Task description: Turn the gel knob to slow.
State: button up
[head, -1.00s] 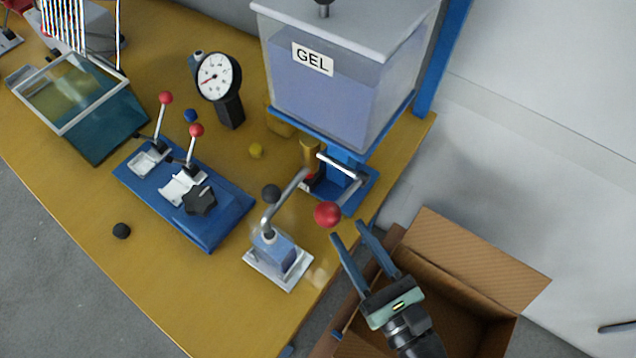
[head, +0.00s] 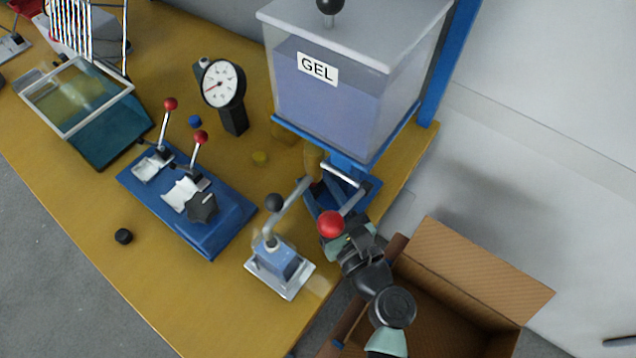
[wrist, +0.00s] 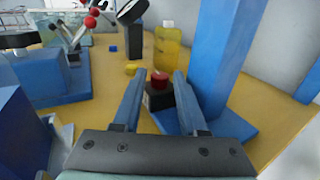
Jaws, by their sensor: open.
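A round red knob (wrist: 159,80) sits on a small black block (wrist: 158,98) at the foot of the blue stand (wrist: 212,50) under the gel tank (head: 335,105). My gripper (wrist: 158,77) is open, with one blue finger on each side of the knob and block. I cannot tell whether the fingers touch them. No slow marking is readable.
A blue clamp base (head: 225,225), a dial gauge (head: 222,84) and a yellow bottle (wrist: 173,45) stand nearby. An open cardboard box (head: 490,270) is on the right.

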jog(key=shift+c, duration=0.2)
grip_shut()
jog(key=shift+w+d+y, duration=0.1)
jog(key=shift+y, duration=0.2)
jog(key=shift+w+d+r+n+g+y, duration=0.1)
jog(key=shift+d+n+g+y, duration=0.05)
jog(key=shift+n+g+y, duration=1.15)
jog(key=shift+n+y, duration=0.2)
jog(key=shift+y, duration=0.1)
